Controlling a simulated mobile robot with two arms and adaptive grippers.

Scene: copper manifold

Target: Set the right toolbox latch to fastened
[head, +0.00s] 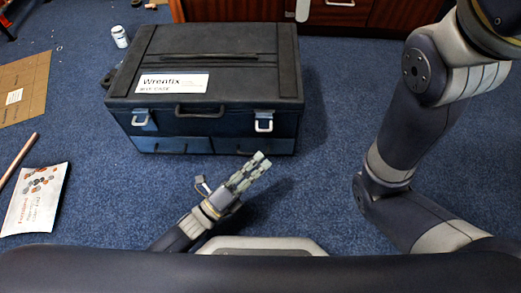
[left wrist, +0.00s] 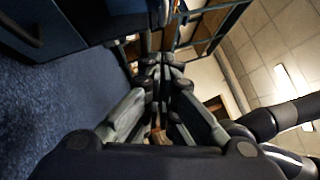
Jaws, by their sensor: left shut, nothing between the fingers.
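A dark toolbox (head: 225,68) with a white Wrenfix label stands on the blue carpet in the head view, its lid down. The right latch (head: 264,121) is a pale metal loop on its front face; I cannot tell whether it is fastened. The left latch (head: 140,118) is a similar pale piece. My left gripper (head: 262,158) is shut and empty, in front of the box, below and close to the right latch in the picture. In the left wrist view its fingers (left wrist: 165,62) come together with nothing between them. My right gripper is not in view.
A white bottle (head: 120,37) stands behind the box's left side. A printed booklet (head: 36,200), a copper-coloured pipe (head: 17,158) and a cardboard sheet (head: 25,88) lie at the left. A wooden cabinet (head: 385,14) is behind.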

